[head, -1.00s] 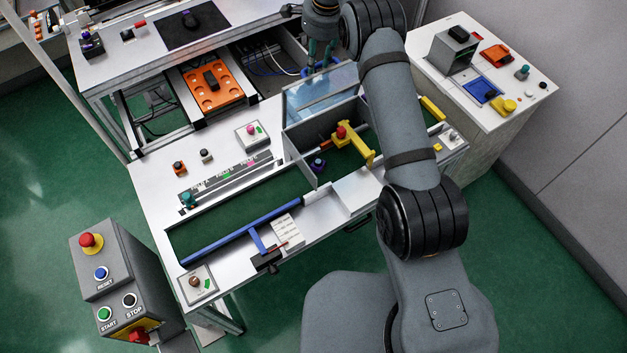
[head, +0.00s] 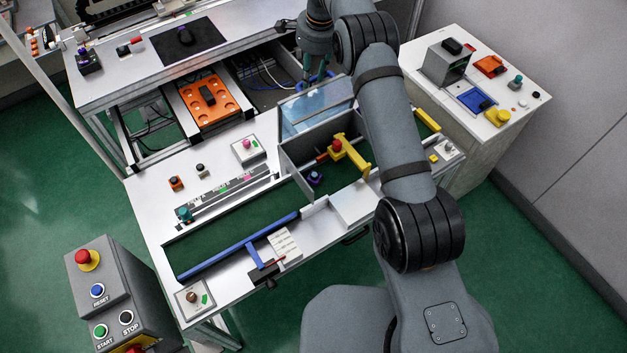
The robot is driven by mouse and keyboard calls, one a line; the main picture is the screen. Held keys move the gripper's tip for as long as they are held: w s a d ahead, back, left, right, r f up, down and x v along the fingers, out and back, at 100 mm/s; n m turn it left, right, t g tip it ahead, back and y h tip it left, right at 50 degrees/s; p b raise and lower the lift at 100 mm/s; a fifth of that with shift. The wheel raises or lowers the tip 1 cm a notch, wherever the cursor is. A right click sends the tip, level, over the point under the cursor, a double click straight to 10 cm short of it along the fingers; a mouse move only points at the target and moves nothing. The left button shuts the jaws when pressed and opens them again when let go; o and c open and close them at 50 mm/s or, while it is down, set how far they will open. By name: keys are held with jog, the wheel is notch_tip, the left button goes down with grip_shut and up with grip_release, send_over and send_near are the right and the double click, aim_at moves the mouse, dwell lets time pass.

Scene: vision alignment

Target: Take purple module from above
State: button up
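A small purple module (head: 316,178) sits low inside the grey-walled bay on the green bed of the workbench, beside a yellow bracket (head: 351,155) with a red knob. Another small dark purple-topped part (head: 88,62) stands on the upper bench at the far left; I cannot tell whether it is a module too. My gripper (head: 316,78) hangs behind the raised clear panel (head: 316,106), above and beyond the bay, apart from the purple module.
The bay's grey walls and tilted clear panel stand between my gripper and the purple module. An orange tray (head: 207,94) lies left of my gripper. A blue bar (head: 238,246) crosses the front of the bench. A side cabinet (head: 530,84) with several parts stands right.

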jog(key=shift+o, duration=0.7)
jog(key=o, duration=0.6)
jog(key=shift+o, duration=0.2)
